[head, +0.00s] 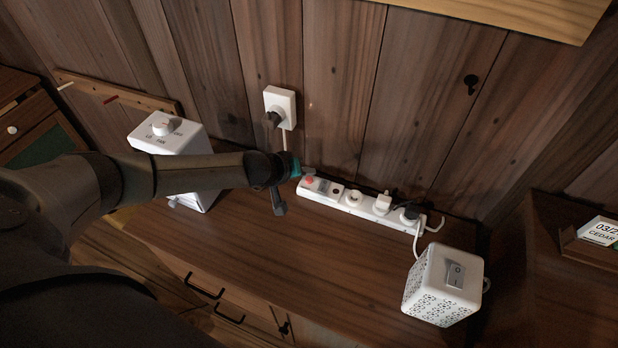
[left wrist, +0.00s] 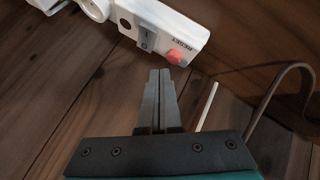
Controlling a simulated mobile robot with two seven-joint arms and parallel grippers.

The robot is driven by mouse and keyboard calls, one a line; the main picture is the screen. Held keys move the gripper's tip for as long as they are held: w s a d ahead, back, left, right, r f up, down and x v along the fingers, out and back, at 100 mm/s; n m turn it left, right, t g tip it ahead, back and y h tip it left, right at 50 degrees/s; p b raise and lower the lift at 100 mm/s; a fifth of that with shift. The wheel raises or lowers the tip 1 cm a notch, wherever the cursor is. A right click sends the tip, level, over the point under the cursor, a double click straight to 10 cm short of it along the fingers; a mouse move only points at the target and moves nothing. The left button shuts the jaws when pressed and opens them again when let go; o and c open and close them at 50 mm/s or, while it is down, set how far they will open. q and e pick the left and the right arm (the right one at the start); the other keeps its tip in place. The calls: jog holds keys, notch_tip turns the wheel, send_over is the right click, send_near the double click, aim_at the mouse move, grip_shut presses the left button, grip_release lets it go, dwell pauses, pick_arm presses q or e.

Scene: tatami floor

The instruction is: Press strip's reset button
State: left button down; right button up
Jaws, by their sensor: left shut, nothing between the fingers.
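The white power strip (head: 345,199) lies on the wooden cabinet top near the back wall, with plugs in its right part. Its red reset button (head: 309,180) is at the strip's left end, beside a grey rocker switch (head: 322,185). In the left wrist view the red button (left wrist: 174,57) sits by the word RESET on the strip (left wrist: 165,20). My left gripper (head: 306,171) is at the strip's left end. In the left wrist view its fingers (left wrist: 160,72) are shut and empty, with the tips just short of the button. Contact cannot be told. My right gripper is not in view.
A white box with a dial (head: 165,135) stands behind my left arm. A white patterned box with a rocker switch (head: 443,284) stands at the front right. A wall outlet (head: 281,103) holds a dark plug. The cabinet top (head: 300,260) before the strip is clear.

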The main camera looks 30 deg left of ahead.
pick_arm(q)
jog(key=shift+f, duration=0.1)
dwell(0.7)
jog(key=shift+f, duration=0.35)
jog(key=shift+f+b, duration=0.45)
dwell(0.6)
jog(key=shift+r, duration=0.1)
jog(key=shift+r+p, duration=0.8)
jog(key=shift+p, duration=0.25)
notch_tip(320, 180, up, 5)
jog(key=p, duration=0.5)
